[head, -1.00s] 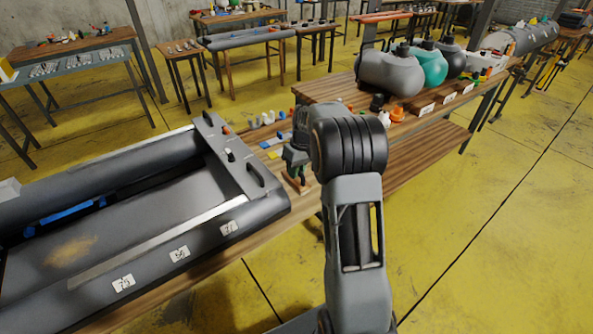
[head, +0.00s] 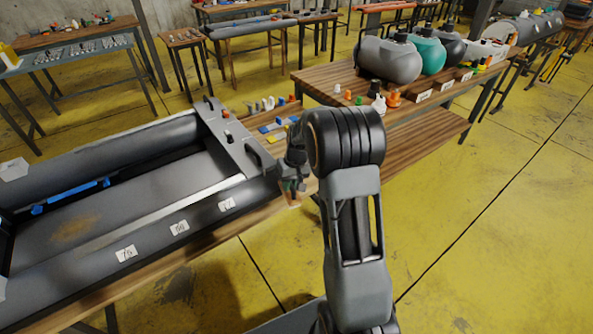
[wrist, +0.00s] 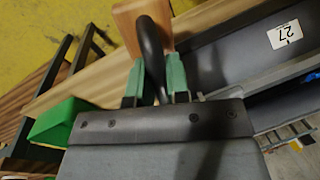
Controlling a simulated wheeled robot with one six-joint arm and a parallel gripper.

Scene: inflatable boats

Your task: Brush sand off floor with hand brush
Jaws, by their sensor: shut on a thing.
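The sand (head: 75,229) is a tan patch on the grey floor (head: 150,205) of the inflatable boat in the head view. My gripper (wrist: 155,86), with green fingers, is shut on a dark curved handle (wrist: 151,45) in the wrist view. A brown block (wrist: 128,22) shows beyond the handle; together they look like the hand brush, but its bristles cannot be made out.
A blue bar (head: 70,197) lies inside. Small parts stand on the wooden bench (head: 300,107) behind. A green object (wrist: 60,121) shows at the wrist view's left.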

